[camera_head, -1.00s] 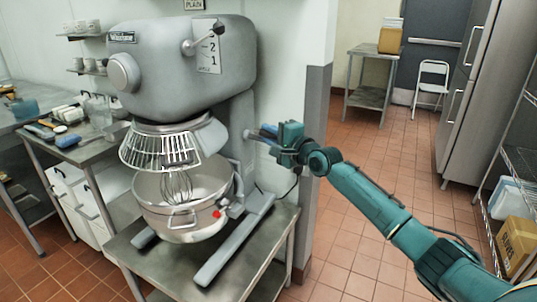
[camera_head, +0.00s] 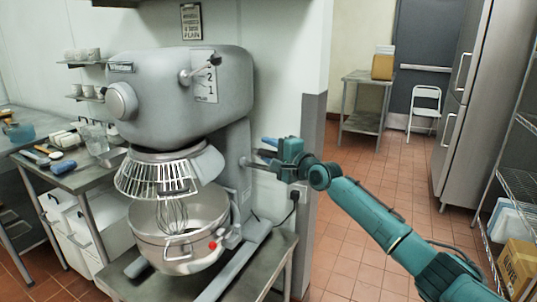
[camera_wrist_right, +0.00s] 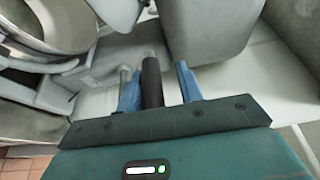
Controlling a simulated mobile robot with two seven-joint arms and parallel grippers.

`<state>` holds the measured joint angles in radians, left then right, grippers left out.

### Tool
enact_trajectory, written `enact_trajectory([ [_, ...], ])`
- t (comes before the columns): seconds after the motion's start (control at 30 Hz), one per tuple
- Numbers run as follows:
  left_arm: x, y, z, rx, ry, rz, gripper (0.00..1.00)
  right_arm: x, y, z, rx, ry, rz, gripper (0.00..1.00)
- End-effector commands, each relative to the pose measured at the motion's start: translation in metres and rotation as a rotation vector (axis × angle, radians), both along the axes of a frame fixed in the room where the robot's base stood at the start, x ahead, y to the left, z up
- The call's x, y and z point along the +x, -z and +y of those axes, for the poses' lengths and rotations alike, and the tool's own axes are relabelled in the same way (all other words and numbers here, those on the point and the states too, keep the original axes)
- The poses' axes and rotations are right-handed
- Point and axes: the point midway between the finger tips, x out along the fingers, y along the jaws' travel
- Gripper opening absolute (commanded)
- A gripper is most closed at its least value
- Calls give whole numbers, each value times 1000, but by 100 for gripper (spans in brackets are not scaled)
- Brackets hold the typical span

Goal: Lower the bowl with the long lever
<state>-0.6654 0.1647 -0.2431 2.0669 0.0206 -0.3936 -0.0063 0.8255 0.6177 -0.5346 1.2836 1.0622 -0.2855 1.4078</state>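The grey stand mixer (camera_head: 180,95) stands on a steel table. Its steel bowl (camera_head: 165,250) sits below the wire guard (camera_head: 150,178), with the whisk (camera_head: 172,215) reaching into it. The long lever (camera_head: 254,164) sticks out from the right side of the mixer's column. My right gripper (camera_head: 266,148) is at this lever. In the right wrist view the lever's dark grip (camera_wrist_right: 152,80) lies between my two blue fingers (camera_wrist_right: 158,88). A gap shows between the grip and the right finger, so the gripper is open around it. My left gripper is not in view.
The column and wall are close beside my right gripper. A side table (camera_head: 78,178) with utensils and a jug stands at left. A steel fridge (camera_head: 470,100), a shelf rack and a folding chair (camera_head: 424,108) are at right. The tiled floor between is clear.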

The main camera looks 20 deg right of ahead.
Motion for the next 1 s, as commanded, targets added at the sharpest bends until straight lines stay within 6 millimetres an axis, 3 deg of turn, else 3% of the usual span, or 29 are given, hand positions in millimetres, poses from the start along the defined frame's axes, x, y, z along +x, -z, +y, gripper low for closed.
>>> enact_trajectory([
  [0.3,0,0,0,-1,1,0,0,-1,4,2,1,-3,7,42],
  [0.47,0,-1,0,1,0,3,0,-12,5,-2,1,-4,10,42],
  [1.0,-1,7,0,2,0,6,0,-109,2,-34,0,-2,7,42],
])
